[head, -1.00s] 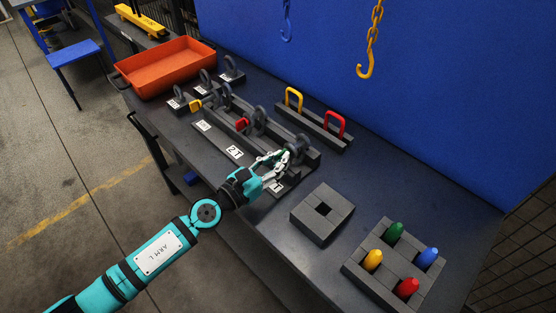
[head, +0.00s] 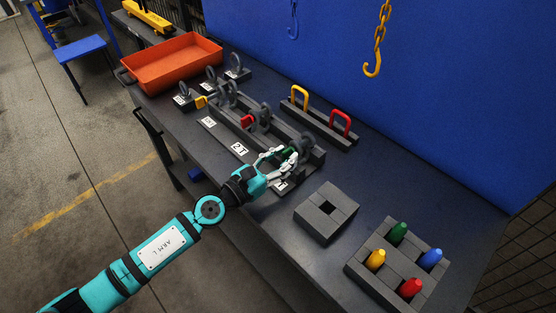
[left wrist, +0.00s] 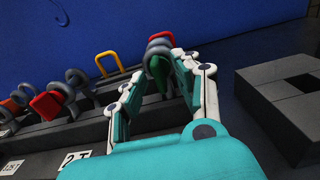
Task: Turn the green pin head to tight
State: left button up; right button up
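The green pin head (head: 288,152) is on the nearest shackle of the counterweight fixture, at its right end. My left gripper (head: 286,156) reaches it from the front left, one finger on each side of it. In the left wrist view the green pin head (left wrist: 158,72) shows between the fingertips (left wrist: 160,66), upright and partly hidden. A gap shows between it and the left finger; contact with the right finger is unclear. The fingers are apart. The grey shackle (left wrist: 160,47) is just behind it. My right gripper is not in view.
Red (head: 247,121) and yellow (head: 201,102) pin heads sit on shackles farther left. A rack with yellow and red handles (head: 318,125) stands behind. A grey block with a square hole (head: 338,196) and a peg block (head: 365,252) stand right. An orange tray (head: 160,72) is far left.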

pick_arm(q)
jog(key=v, duration=1.2)
